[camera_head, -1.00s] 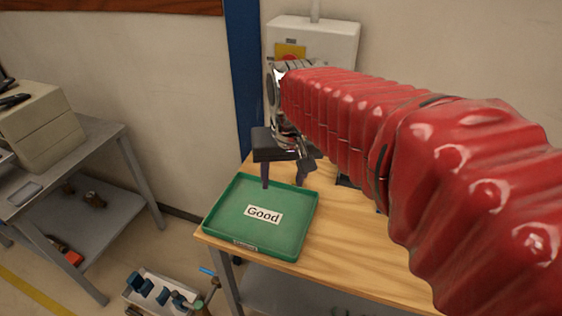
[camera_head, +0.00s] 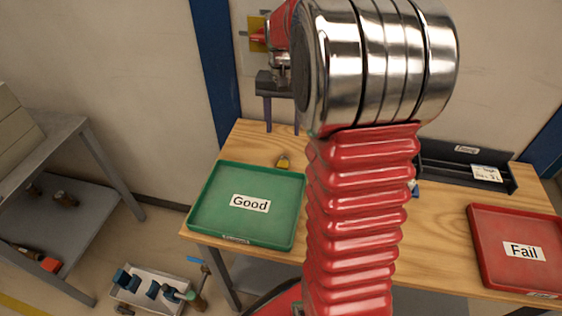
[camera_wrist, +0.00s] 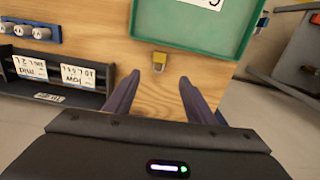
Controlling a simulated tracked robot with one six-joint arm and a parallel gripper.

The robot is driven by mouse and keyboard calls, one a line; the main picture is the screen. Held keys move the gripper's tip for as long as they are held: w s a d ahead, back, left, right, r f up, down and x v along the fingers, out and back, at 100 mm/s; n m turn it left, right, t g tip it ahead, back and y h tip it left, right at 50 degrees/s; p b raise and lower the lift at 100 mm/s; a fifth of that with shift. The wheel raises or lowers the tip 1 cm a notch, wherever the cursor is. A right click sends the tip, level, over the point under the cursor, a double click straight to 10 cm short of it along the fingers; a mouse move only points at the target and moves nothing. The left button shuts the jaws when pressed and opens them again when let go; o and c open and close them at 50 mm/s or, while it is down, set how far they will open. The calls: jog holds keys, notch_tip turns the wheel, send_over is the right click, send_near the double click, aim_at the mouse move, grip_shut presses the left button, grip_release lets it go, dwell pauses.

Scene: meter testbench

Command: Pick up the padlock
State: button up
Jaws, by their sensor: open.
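The padlock is a small brass-yellow body (camera_head: 283,162) lying on the wooden table just behind the green Good tray (camera_head: 197,205). In the wrist view the padlock (camera_wrist: 159,65) is near the tray's edge (camera_wrist: 180,45), at the centre and just beyond my fingertips. My gripper (camera_head: 282,128) is open and empty behind the padlock. In the wrist view its two dark purple fingers (camera_wrist: 159,79) are spread, with the padlock lined up between their tips but apart from them. The gripper's height above the table is hard to tell.
A red Fail tray (camera_head: 523,252) is at the table's right. A dark labelled bin (camera_head: 455,165) stands at the back right. A wall-mounted box (camera_head: 245,45) is behind my gripper. Bare wood surrounds the padlock. A grey bench (camera_head: 60,205) stands apart at the left.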

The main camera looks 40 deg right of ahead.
jog(key=shift+s+d, duration=0.1)
jog(key=shift+s, duration=0.05)
send_over(283, 163)
jog(key=shift+d+f, duration=0.15)
jog(key=shift+f, duration=4.15)
jog(key=shift+f, duration=2.6)
jog(key=shift+c, duration=0.4)
jog(key=c, duration=1.1)
